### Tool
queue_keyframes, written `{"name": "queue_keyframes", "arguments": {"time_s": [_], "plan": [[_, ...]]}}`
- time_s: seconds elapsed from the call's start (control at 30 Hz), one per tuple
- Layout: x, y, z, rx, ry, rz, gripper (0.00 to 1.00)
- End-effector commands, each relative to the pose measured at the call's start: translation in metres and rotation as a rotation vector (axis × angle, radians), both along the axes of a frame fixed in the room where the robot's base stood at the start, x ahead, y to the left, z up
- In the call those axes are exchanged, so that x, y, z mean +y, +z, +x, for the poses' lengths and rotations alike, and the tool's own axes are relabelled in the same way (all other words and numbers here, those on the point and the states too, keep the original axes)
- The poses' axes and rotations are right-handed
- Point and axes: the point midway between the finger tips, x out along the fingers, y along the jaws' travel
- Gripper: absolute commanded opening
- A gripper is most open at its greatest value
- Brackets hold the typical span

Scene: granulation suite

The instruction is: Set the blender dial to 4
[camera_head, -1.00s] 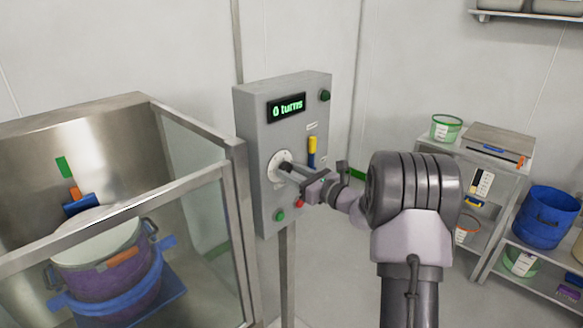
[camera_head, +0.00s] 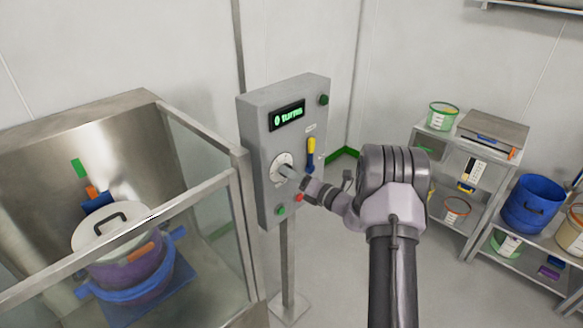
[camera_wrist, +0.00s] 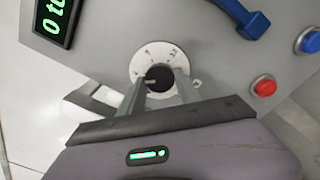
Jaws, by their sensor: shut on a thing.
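The blender dial is a black knob (camera_wrist: 159,78) on a round white scale plate (camera_wrist: 153,57), on the front of a grey control box (camera_head: 259,140). The scale plate also shows in the head view (camera_head: 278,164). My gripper (camera_wrist: 163,84) is shut on the knob, one finger on each side. The marks on the scale are too small to read, so the setting cannot be told. The display (camera_head: 287,116) above it reads "0 turns" in green. In the head view my gripper hides most of the knob.
A glass-sided metal enclosure (camera_head: 190,185) with a lidded pot (camera_head: 122,252) stands left. Shelves (camera_head: 455,180) with tubs stand right.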

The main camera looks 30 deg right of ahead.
Motion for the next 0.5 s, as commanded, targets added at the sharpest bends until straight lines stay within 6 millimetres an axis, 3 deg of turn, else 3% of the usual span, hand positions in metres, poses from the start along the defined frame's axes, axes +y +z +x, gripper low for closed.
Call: {"name": "queue_keyframes", "arguments": {"time_s": [0.5], "plan": [[0.0005, -0.0011, -0.0004, 0.036, 0.001, 0.093, 0.0]]}}
